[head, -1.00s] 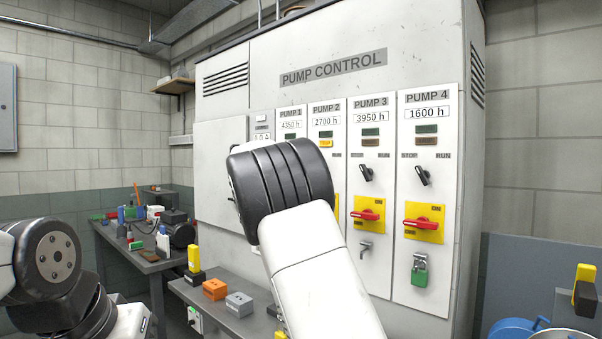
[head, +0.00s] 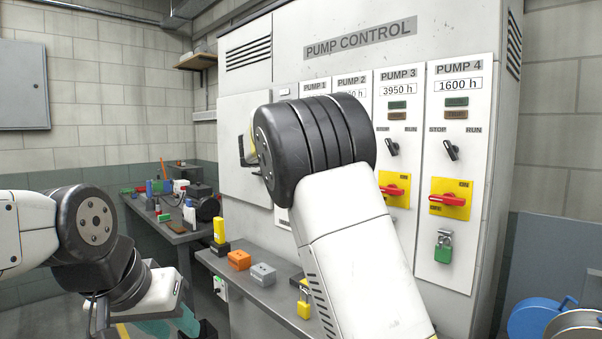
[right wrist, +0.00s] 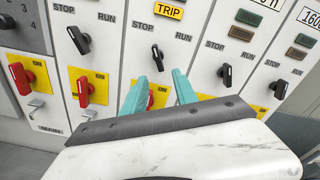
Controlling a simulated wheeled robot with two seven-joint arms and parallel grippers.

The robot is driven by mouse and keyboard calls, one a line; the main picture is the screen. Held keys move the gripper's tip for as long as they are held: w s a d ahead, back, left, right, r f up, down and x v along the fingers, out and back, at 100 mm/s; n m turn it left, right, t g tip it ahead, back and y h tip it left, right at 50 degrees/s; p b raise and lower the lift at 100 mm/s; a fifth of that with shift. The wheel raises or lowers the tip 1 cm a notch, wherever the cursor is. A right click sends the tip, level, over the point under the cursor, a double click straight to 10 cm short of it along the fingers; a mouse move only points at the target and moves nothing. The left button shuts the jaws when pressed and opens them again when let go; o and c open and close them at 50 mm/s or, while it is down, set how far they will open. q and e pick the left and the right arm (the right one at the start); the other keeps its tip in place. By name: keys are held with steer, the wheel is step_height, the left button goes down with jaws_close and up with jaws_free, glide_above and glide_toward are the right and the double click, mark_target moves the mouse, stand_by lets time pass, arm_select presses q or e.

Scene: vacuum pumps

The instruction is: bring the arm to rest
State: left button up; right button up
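My right arm's black joint (head: 315,145) and white link stand in front of the pump control cabinet (head: 460,25) in the head view. They hide much of the Pump 1 and Pump 2 panels; the right gripper is hidden there. In the right wrist view my right gripper (right wrist: 159,92) has two teal fingers apart, with nothing between them. They point towards the switch panels; whether they touch is unclear. My left arm is at the lower left of the head view. Its teal gripper (head: 172,325) is near the bottom edge, partly cut off, and its opening is unclear.
A grey bench (head: 215,262) along the cabinet holds an orange block (head: 238,260), a grey block (head: 263,274) and a yellow padlock (head: 304,303). A green padlock (head: 443,250) hangs on Pump 4. A cluttered table (head: 170,234) stands behind. Blue and silver round containers are at the lower right.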

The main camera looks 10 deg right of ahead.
steer(key=s+d+f+m+g+y, duration=0.45)
steer(key=s+d+f+m, duration=0.25)
steer(key=d+f, duration=0.3)
steer(key=s+f+m+y, duration=0.4)
steer(key=s+f+m, duration=0.2)
steer(key=s+f, duration=0.15)
steer(key=s+a+f+m+y, duration=0.2)
steer(key=s+a+m, duration=0.2)
steer(key=s, duration=0.4)
steer(key=s+a+f+m+y, duration=0.2)
steer(key=s+a+m+y, duration=0.1)
steer(key=s+m, duration=0.4)
steer(key=s+a+f+m+y, duration=0.2)
steer(key=s+a+m, duration=0.3)
steer(key=s, duration=0.4)
steer(key=shift+s+a+m, duration=0.35)
steer(key=shift+s+m, duration=0.05)
steer(key=shift+m, duration=0.2)
steer(key=shift+f+y, duration=0.1)
steer(key=shift+y, duration=0.15)
